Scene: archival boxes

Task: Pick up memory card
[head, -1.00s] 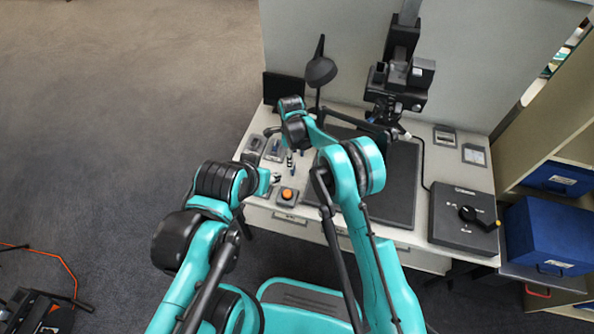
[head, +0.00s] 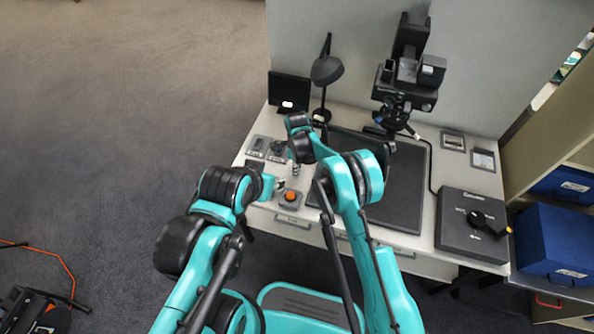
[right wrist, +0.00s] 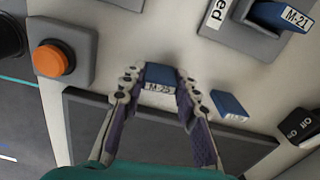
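A blue memory card with a white label reading about M-25 (right wrist: 160,77) lies on the light desk in the right wrist view. My right gripper (right wrist: 159,80) is open, with one fingertip on each side of this card and a small gap showing beside it. In the head view my right gripper (head: 296,168) is low over the desk's left part, and the card cannot be made out there. A second blue card (right wrist: 229,106) lies just right of my right fingers. Another card, M-21 (right wrist: 290,15), sits in a grey holder. My left gripper (head: 279,184) is small and partly hidden near the orange button.
The orange button (right wrist: 53,58) on its grey box stands left of my right fingers. A dark mat (head: 405,190) covers the desk's middle. A lamp (head: 326,70), a camera stand (head: 405,85) and a black box (head: 470,228) stand around it. Blue boxes (head: 565,238) fill the right shelf.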

